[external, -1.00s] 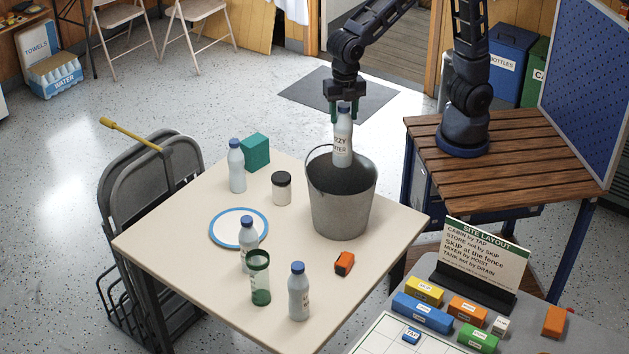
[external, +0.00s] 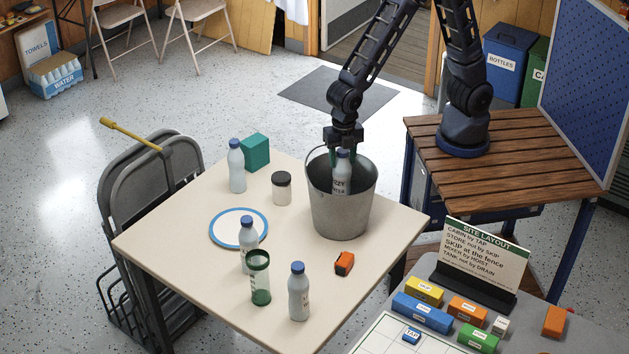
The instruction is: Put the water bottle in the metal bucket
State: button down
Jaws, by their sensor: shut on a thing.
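The metal bucket (external: 341,213) stands upright near the back right of the cream table. My gripper (external: 343,156) is at the bucket's mouth, pointing down, shut on a white bottle with a blue cap (external: 342,176). The bottle is upright and partly inside the bucket; its lower end is hidden by the front wall. Part of its label shows, reading like "fizzy water". I cannot tell whether it touches the bottom. Other blue-capped bottles stand on the table: one at the back left (external: 237,168), one by the plate (external: 249,233) and one at the front (external: 299,293).
A sign (external: 484,262) and coloured blocks stand on a grey table at front right.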

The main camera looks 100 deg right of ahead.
aim_at(342, 177)
jog(key=shift+f, duration=3.95)
jog(key=c, duration=0.7)
grip_release()
